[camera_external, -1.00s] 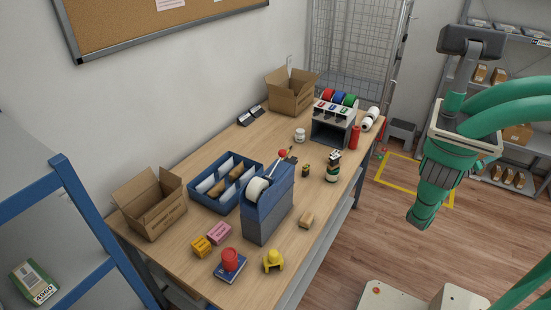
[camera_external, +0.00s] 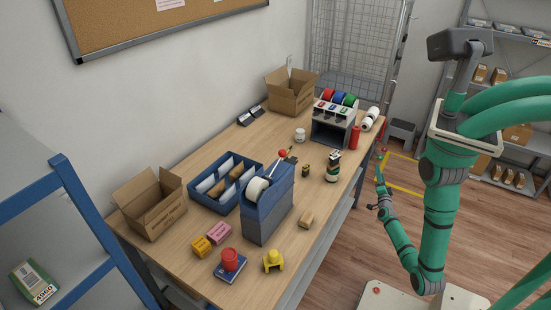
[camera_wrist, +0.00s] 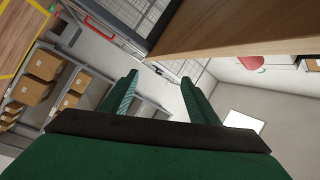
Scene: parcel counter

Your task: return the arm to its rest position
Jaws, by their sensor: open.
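My arm shows at the right of the external view, bent down from the shoulder to a low elbow, with the forearm rising again beside the counter. My gripper (camera_external: 378,186) is small there, off the right edge of the counter (camera_external: 240,290), and points up. In the wrist view my gripper (camera_wrist: 159,88) has its two green fingers spread apart, with nothing between them. The underside or edge of a wooden surface (camera_wrist: 240,30) fills the upper right of that view, close beyond the fingers.
A wire cage (camera_external: 350,50) stands behind the counter. Shelves with cartons (camera_wrist: 45,65) stand at the left of the wrist view. The floor between counter and base is clear.

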